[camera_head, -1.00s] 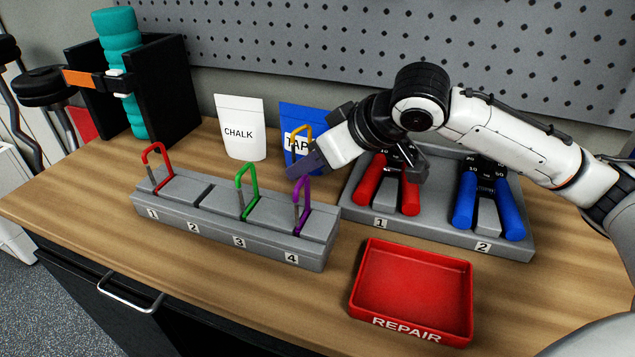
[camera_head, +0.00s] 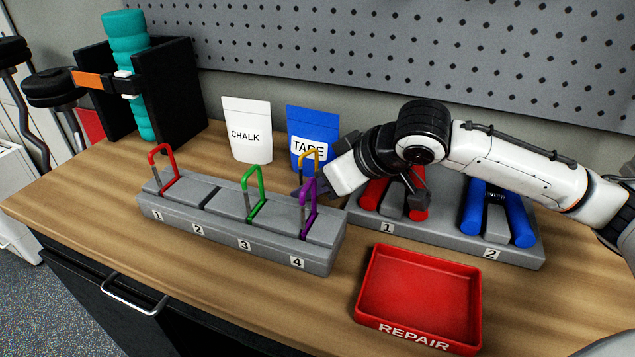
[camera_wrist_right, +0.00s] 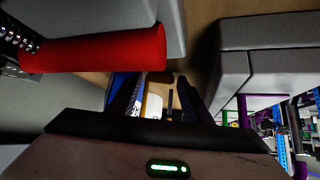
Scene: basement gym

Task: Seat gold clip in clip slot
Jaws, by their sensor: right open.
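The gold clip (camera_head: 309,154) shows its gold top behind the purple clip (camera_head: 307,195) at the right end of the grey slot block (camera_head: 215,222); its lower part is hidden. The purple clip stands at slot 4, the green clip (camera_head: 256,190) at slot 3 and the red clip (camera_head: 163,165) at slot 1. Slot 2 (camera_head: 207,200) is empty. My right gripper (camera_head: 318,188) is low behind the block's right end, close by the gold clip, with open fingers in the right wrist view (camera_wrist_right: 160,90). I cannot tell whether they touch the clip. My left gripper is out of view.
A rack (camera_head: 440,235) with red handles (camera_head: 373,194) and blue handles (camera_head: 474,209) stands right of the block, under my right arm. The red REPAIR tray (camera_head: 418,295) lies in front. CHALK (camera_head: 247,130) and TAPE (camera_head: 312,135) pouches stand behind. The left tabletop is clear.

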